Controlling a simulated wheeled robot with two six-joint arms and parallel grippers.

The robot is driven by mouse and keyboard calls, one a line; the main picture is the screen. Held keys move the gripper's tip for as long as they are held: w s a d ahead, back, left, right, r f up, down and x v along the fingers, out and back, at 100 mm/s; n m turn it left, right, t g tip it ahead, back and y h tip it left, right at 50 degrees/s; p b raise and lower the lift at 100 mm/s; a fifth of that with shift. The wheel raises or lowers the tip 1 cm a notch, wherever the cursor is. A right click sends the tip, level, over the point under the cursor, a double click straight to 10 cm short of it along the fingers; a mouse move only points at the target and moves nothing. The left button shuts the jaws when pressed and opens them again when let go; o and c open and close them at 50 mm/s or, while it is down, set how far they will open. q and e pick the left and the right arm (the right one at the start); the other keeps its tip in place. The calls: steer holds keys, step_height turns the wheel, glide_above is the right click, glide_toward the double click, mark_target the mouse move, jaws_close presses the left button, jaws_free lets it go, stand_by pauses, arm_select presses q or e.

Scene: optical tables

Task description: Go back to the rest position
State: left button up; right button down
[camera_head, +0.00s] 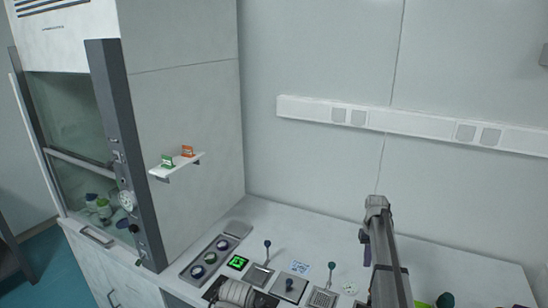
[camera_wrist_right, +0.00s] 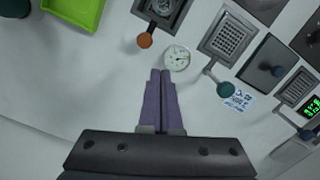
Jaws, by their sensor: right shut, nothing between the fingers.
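My right gripper (camera_head: 366,256) is at the lower right of the head view, over the white worktop (camera_head: 455,265). Its arm comes up from the bottom edge. In the right wrist view the two purple fingers (camera_wrist_right: 160,76) lie together, shut and empty. They point toward a small round dial (camera_wrist_right: 177,58) and appear apart from it. My left gripper does not show in the head view.
Along the worktop are a panel of round knobs (camera_head: 210,258), a green-lit display (camera_head: 238,262) and several lever switches (camera_head: 290,286). A green tray (camera_wrist_right: 75,10) shows in the wrist view. A fume hood (camera_head: 185,95) with a small shelf (camera_head: 178,166) stands left.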

steer(key=s+a+f+n, duration=0.1)
steer(key=s+a, duration=0.3)
steer(key=a, duration=0.3)
steer(key=s+a+n+h+b, duration=0.1)
steer(key=s+a, duration=0.3)
steer(key=a, duration=0.4)
steer(key=s+a+f+n, duration=0.1)
steer(key=s+a, duration=0.4)
steer(key=a, duration=0.2)
steer(key=s+a+n+t+b, duration=0.1)
steer(key=s+a+n, duration=0.1)
steer(key=s+a, duration=1)
steer(key=s, duration=0.3)
steer(key=shift+f+n, duration=0.25)
steer(key=shift+n, duration=0.15)
steer(key=c, duration=1.6)
jaws_free()
steer(key=shift+w, duration=0.1)
